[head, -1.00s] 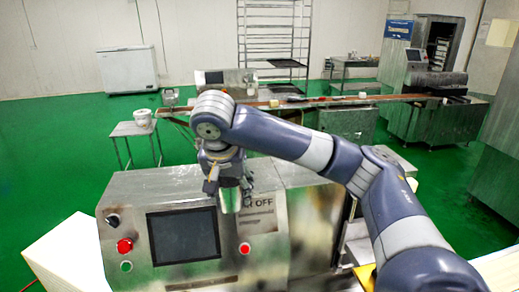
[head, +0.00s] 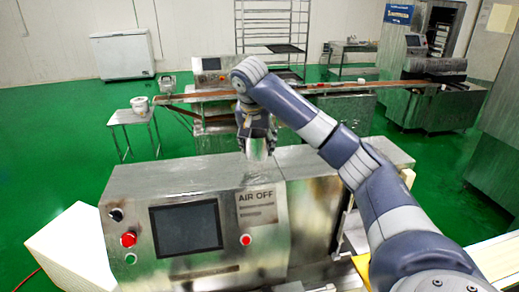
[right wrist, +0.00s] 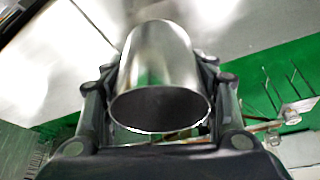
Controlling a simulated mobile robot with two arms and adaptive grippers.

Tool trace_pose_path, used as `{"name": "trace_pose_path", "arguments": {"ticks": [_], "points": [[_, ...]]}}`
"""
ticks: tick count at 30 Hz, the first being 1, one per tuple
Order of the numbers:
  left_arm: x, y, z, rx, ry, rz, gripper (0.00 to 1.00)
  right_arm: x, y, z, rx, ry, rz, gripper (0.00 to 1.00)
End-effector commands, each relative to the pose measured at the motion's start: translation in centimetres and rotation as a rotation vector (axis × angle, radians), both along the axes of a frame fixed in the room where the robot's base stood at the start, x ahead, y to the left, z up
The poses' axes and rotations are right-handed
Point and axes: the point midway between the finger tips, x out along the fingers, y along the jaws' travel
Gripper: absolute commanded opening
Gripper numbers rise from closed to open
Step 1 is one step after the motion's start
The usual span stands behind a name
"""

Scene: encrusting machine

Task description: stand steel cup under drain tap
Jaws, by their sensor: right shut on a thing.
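The steel cup (right wrist: 160,65) is held in my right gripper, with its open rim facing the camera in the right wrist view. In the head view the cup (head: 257,148) shows below the right gripper (head: 256,132), over the top rear edge of the steel machine. My right gripper (right wrist: 160,85) is shut around the cup's sides, one finger on each side. I cannot tell the gap between cup and machine top. A drain tap cannot be made out in either view. My left gripper is not in view.
The steel machine (head: 270,200) with a dark screen (head: 186,228), red buttons and an AIR OFF label fills the foreground. A small stool (head: 130,118) with a white pot (head: 139,104) stands behind it at left. Green floor (head: 70,130) is open at left.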

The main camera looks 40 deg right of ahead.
Motion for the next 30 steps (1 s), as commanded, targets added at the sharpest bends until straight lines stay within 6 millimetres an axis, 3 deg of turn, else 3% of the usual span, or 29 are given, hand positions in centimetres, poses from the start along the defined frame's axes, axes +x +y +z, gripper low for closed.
{"name": "trace_pose_path", "arguments": {"ticks": [5, 11, 25, 26, 28, 30], "points": [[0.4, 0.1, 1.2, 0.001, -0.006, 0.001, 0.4, 0.5, -1.4, 0.0, -0.001, 0.002, -0.002, 0.28], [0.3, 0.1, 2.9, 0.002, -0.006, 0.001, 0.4, 0.5, -1.2, -2.8, -0.002, 0.001, 0.0, 0.28], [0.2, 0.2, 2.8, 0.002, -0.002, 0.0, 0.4, 0.5, -1.1, -4.0, 0.0, -0.001, 0.0, 0.28], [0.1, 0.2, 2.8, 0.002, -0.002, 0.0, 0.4, 0.6, -1.1, -3.9, 0.0, -0.003, 0.0, 0.6], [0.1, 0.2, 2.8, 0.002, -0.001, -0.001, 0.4, 0.6, -1.1, -3.9, -0.001, -0.002, -0.001, 0.74], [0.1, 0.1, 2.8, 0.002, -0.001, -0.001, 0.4, 0.6, -1.1, -3.9, -0.001, -0.002, 0.0, 0.74]]}}
